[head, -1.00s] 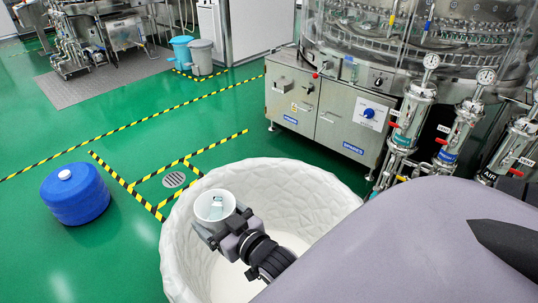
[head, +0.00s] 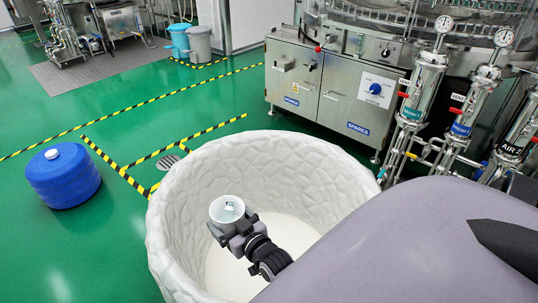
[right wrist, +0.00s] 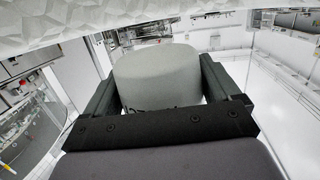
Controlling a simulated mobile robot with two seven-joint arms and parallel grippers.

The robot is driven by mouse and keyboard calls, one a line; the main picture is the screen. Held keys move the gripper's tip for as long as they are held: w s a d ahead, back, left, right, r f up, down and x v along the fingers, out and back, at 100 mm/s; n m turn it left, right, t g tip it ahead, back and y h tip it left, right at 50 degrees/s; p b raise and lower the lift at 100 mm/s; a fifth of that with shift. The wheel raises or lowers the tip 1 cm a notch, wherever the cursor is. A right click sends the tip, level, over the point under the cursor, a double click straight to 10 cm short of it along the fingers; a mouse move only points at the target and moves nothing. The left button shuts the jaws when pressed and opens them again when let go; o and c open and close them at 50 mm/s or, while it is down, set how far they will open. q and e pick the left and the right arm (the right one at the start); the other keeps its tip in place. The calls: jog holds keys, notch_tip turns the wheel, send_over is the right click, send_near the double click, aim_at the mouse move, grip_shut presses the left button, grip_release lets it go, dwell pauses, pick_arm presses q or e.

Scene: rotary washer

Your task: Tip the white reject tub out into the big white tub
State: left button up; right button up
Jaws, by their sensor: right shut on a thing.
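The big white tub (head: 185,215) with a faceted wall stands on the floor in front of me, open at the top. My right gripper (head: 232,222) is shut on the small white reject tub (head: 227,209) and holds it over the big tub's opening. In the right wrist view the small tub (right wrist: 157,75) sits between the two dark fingers. The big tub's wall (right wrist: 90,20) shows along the top of that view. My left gripper is not in view.
A blue drum (head: 62,178) stands on the green floor at the left. The steel washer cabinet (head: 330,95) and upright pipes with gauges (head: 418,100) stand behind and right of the big tub. My arm covers the lower right.

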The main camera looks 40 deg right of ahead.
pick_arm(q)
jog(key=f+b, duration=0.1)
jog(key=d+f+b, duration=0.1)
jog(key=b, duration=0.1)
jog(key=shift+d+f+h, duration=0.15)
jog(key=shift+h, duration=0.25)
pick_arm(e)
notch_tip(320, 180, down, 7)
jog(key=d+h, duration=0.1)
jog(key=d, duration=0.1)
jog(key=shift+w+m, duration=0.3)
jog(key=shift+a+r, duration=0.1)
jog(key=shift+w+d+r+m+g+y+b, duration=0.1)
jog(key=shift+d+r+m+g+y+b, duration=0.15)
jog(key=shift+d+r+m, duration=0.5)
jog(key=shift+d+r+m+g+y+b, duration=0.15)
jog(key=shift+d+r+m+y+b, duration=0.15)
jog(key=shift+d+m, duration=0.75)
jog(key=shift+w+d+r+m+g+y+b, duration=0.1)
jog(key=shift+d+r+m+g+y+b, duration=0.15)
jog(key=shift+d+r+m, duration=0.65)
jog(key=shift+a+f+m, duration=0.2)
jog(key=shift+m, duration=0.3)
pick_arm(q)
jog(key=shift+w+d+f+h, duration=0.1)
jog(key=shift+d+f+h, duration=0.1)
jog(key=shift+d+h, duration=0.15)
pick_arm(e)
jog(key=shift+r, duration=0.2)
